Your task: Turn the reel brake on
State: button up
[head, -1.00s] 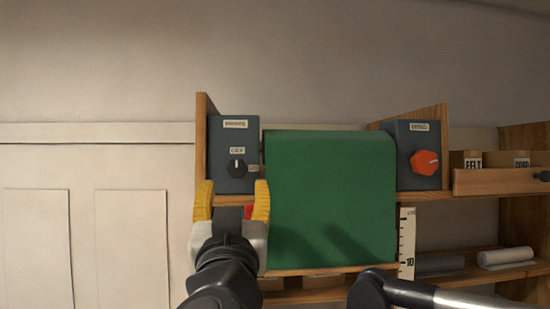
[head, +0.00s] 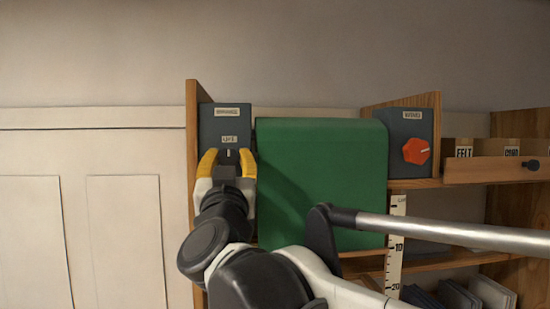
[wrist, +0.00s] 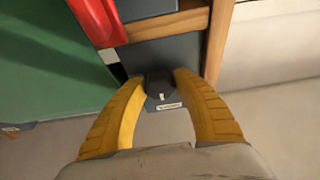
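A dark grey box (head: 225,122) at the left of the shelf carries a small black knob (wrist: 160,88) with a white pointer mark. The mark points up towards a small label (head: 229,139) in the head view. I cannot read the labels surely, so I cannot tell which control is the reel brake. My gripper (head: 228,156) is at this box. In the wrist view its yellow fingertips (wrist: 159,76) stand on both sides of the knob, closely spaced around it. A narrow gap seems to remain; contact is unclear. In the head view the fingers hide most of the knob.
A large green block (head: 320,165) stands just right of my gripper. A second grey box (head: 408,128) with an orange-red knob (head: 416,151) is further right. A wooden side panel (head: 192,140) is close on the left. A red part (wrist: 98,20) shows near one finger.

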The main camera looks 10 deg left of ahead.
jog(key=shift+c, duration=1)
jog(key=shift+m+h, duration=0.4)
jog(key=shift+m, duration=0.1)
jog(key=m+h, duration=0.1)
jog(key=m, duration=0.1)
jog(key=m+h+b, duration=0.1)
jog(key=m, duration=0.2)
jog(key=shift+a+h, duration=0.1)
jog(key=shift+h, duration=0.2)
jog(key=m+h, duration=0.1)
jog(key=m, duration=0.2)
jog(key=m+h, duration=0.1)
jog(key=m, duration=0.2)
jog(key=shift+g+h, duration=0.4)
jog(key=m+g+h, duration=0.1)
jog(key=m, duration=0.2)
jog(key=m+g+p, duration=0.1)
jog(key=m, duration=0.2)
jog(key=shift+r+m+h, duration=0.1)
jog(key=shift+m+h, duration=0.2)
jog(key=shift+h, duration=0.1)
jog(key=shift+m+g+p, duration=0.55)
jog(key=shift+m+g, duration=0.15)
jog(key=shift+m, duration=1.2)
jog(key=shift+c, duration=0.2)
